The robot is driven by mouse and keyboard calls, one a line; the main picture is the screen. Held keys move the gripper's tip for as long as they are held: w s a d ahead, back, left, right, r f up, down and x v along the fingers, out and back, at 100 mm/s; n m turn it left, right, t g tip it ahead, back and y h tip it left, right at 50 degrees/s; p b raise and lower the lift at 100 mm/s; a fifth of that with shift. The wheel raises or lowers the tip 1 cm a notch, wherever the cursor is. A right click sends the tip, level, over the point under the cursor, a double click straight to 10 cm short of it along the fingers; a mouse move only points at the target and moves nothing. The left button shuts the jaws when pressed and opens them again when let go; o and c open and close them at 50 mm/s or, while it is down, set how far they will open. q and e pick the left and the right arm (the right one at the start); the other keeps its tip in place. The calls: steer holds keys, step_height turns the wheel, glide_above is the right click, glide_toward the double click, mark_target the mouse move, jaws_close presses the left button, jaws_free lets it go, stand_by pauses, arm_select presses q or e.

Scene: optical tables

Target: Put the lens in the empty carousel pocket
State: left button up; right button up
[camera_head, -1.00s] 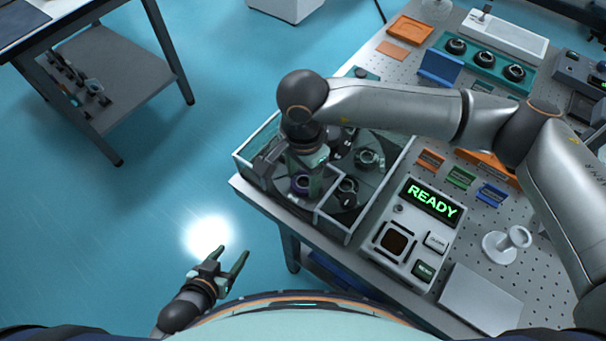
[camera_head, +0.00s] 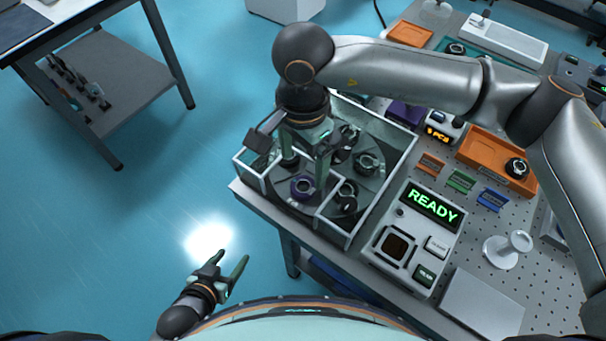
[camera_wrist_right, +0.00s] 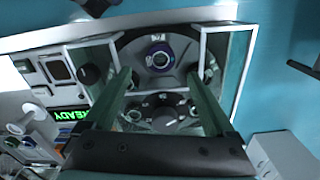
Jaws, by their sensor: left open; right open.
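The purple-ringed lens (camera_head: 302,187) sits upright in the front part of the dark carousel (camera_wrist_right: 138,84), inside a clear-walled enclosure. In the right wrist view the lens (camera_wrist_right: 159,58) lies beyond and between the fingertips, apart from them. My right gripper (camera_head: 306,168) is open and empty, pointing down above the lens. Several black-ringed lenses, one of them (camera_head: 347,195) to the right of the purple one, occupy other carousel places. The right hand partly hides the back left of the carousel. My left gripper (camera_head: 232,264) is open and empty over the floor, away from the table.
The enclosure's white-edged walls (camera_head: 331,228) surround the right fingers closely. A control box (camera_head: 413,238) showing READY stands to its right. An orange tray (camera_head: 484,151) with a black-ringed piece (camera_head: 517,167) lies farther right. A side table (camera_head: 105,82) stands at the far left.

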steer(key=shift+r, duration=2.65)
